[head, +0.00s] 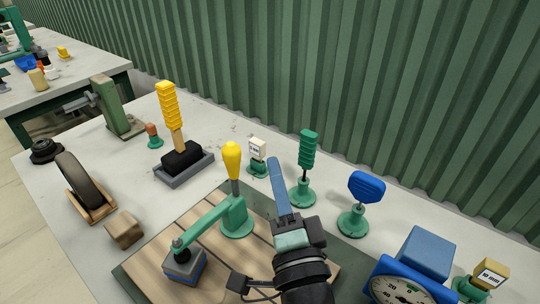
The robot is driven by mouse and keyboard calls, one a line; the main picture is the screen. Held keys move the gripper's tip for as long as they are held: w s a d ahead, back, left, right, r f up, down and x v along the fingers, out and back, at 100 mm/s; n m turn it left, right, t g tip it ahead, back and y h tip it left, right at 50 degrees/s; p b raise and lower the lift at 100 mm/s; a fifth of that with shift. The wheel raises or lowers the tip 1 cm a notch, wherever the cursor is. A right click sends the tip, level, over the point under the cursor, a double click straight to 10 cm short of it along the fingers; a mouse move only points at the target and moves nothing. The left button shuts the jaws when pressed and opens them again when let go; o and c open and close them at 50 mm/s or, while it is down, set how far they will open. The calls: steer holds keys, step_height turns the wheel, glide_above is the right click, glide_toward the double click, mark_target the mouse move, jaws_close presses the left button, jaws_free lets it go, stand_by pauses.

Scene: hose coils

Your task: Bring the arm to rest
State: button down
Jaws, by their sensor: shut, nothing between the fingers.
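My gripper (275,168) is in the lower middle of the head view, on the end of my black wrist. Its blue fingers are shut together with nothing between them. They point away from me, toward the corrugated wall. In the picture they lie between a green clamp with a yellow handle (232,160) on the left and a green ribbed handle on a stand (308,153) on the right. I cannot tell how high the fingers are above the table. The rest of my arm is mostly out of view below.
The clamp stands on a wooden board (145,268), its arm over a blue-grey block (184,265). A blue paddle on a stand (366,188) and a blue dial scale (427,250) are to the right. A yellow-handled brush (169,110) stands behind left. The green wall (370,80) closes the back.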

steer(key=v, duration=0.2)
steer(key=b+v, duration=0.1)
steer(key=shift+s+d+f, duration=0.2)
steer(key=shift+d+f, duration=0.1)
steer(key=shift+f, duration=0.05)
steer(key=s+r+n+t+h+p, duration=0.2)
steer(key=r+n+p, duration=0.4)
steer(key=r, duration=1.9)
steer(key=s+r+n+t+h+p, duration=0.3)
steer(key=r+p, duration=0.9)
steer(key=r, duration=1.4)
steer(key=s+n+t, duration=0.1)
steer(key=n+t, duration=0.1)
steer(key=n, duration=0.1)
steer(key=shift+s+a+r, duration=0.2)
steer(key=shift+s+a, duration=0.2)
